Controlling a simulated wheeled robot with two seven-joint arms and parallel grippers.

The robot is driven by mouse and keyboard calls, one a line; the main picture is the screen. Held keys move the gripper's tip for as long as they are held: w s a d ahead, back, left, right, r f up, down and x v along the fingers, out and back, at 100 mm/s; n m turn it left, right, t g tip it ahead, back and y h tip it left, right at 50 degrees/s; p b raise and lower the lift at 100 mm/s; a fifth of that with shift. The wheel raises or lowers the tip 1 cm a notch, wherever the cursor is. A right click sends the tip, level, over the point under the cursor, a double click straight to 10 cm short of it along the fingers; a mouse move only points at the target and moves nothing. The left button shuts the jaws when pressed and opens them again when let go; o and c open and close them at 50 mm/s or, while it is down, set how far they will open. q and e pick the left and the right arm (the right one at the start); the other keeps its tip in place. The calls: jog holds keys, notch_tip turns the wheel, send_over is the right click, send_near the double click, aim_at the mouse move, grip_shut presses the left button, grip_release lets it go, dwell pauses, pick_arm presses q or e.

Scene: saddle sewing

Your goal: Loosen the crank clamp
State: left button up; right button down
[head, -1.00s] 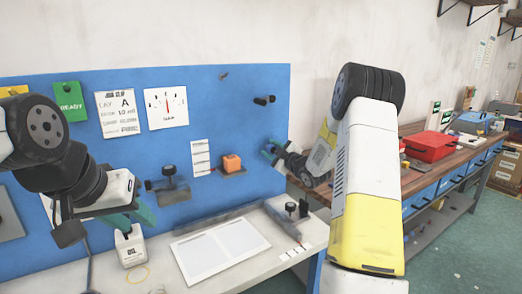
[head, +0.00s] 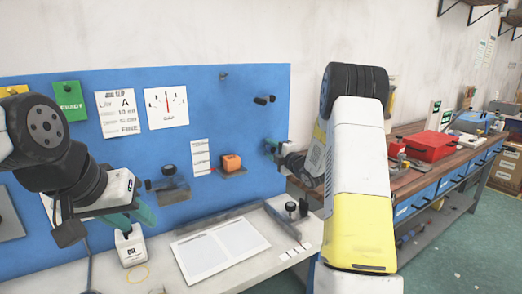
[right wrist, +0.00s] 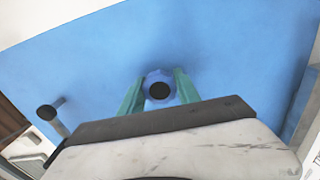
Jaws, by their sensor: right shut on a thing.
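My right gripper (right wrist: 158,95) has its two green fingers on either side of a blue knob with a dark round centre (right wrist: 160,89), and is shut on it in front of the blue board. I take this knob to be part of the crank clamp; the rest of it is hidden. In the head view my right gripper (head: 271,148) is at the board's right edge, largely hidden by my own arm. My left gripper (head: 132,216) is open and empty, just above the white oil bottle (head: 131,250).
The blue board (head: 225,120) carries cards, a black peg pair (head: 264,100), a dark tool (head: 172,182) and an orange block (head: 231,162) on a small shelf. A white sheet (head: 220,250) lies on the bench. A black-knobbed device (head: 291,208) stands at the bench's right.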

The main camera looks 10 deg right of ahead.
jog(key=shift+f, duration=0.1)
dwell(0.4)
jog(key=c, duration=0.9)
grip_release()
jog(key=shift+o, duration=0.2)
jog(key=shift+s, duration=0.1)
jog(key=v, duration=0.7)
jog(key=shift+s, duration=0.3)
jog(key=shift+d, duration=0.1)
